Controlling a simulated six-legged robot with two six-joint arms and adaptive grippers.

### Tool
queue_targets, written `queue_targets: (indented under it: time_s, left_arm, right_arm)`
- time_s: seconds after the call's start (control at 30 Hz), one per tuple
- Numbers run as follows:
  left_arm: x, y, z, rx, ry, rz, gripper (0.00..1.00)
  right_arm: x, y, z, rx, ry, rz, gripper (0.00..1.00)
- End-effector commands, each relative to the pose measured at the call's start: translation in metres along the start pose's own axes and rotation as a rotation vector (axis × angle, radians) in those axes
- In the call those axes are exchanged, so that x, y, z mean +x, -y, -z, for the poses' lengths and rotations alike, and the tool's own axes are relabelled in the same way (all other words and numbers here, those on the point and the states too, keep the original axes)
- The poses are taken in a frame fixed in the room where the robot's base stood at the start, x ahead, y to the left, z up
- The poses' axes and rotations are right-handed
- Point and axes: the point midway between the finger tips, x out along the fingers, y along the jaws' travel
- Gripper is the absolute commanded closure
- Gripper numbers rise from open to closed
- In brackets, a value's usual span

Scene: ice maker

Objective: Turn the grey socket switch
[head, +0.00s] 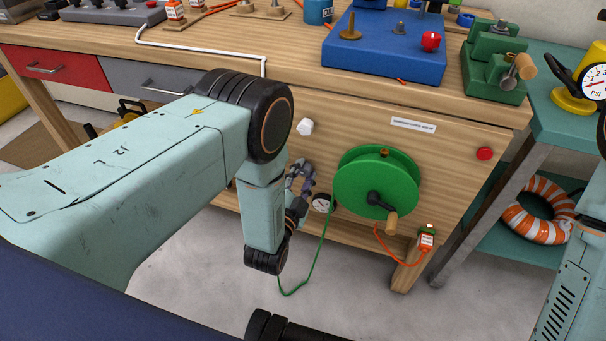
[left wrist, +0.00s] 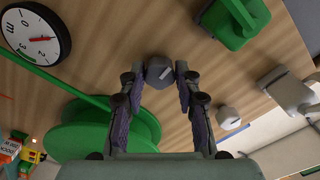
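The grey switch, a dark grey faceted knob (left wrist: 159,73) on the wooden panel, shows in the left wrist view. My left gripper (left wrist: 160,68) has its two fingers apart, with one fingertip on each side of the knob. Thin gaps seem to show there, and I cannot tell whether the fingertips touch it. In the head view my left gripper (head: 300,178) is at the wooden front, left of the green reel, and the grey knob is hidden behind it. My right gripper is not in view.
A green hose reel (head: 365,178) with a crank stands right of the gripper; its green hose hangs below. A pressure gauge (left wrist: 35,35) is close by, and a white knob (head: 305,127) sits above. A red button (head: 485,153) is farther right.

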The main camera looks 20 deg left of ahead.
Motion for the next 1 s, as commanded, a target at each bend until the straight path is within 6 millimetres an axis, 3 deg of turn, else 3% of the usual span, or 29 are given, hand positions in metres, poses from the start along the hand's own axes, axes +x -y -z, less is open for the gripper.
queue_targets:
  time_s: [0.33, 0.67, 1.0]
  left_arm:
    - [0.0, 0.0, 0.0, 0.0, 0.001, 0.0, 1.0]
    - [0.0, 0.001, 0.0, -0.047, 0.002, 0.0, 1.0]
    - [-0.001, 0.001, 0.0, -0.29, 0.002, 0.001, 1.0]
  right_arm:
    - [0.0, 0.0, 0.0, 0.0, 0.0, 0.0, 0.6]
    - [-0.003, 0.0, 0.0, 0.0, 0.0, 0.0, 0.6]
    - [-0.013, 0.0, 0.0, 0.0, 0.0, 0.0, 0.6]
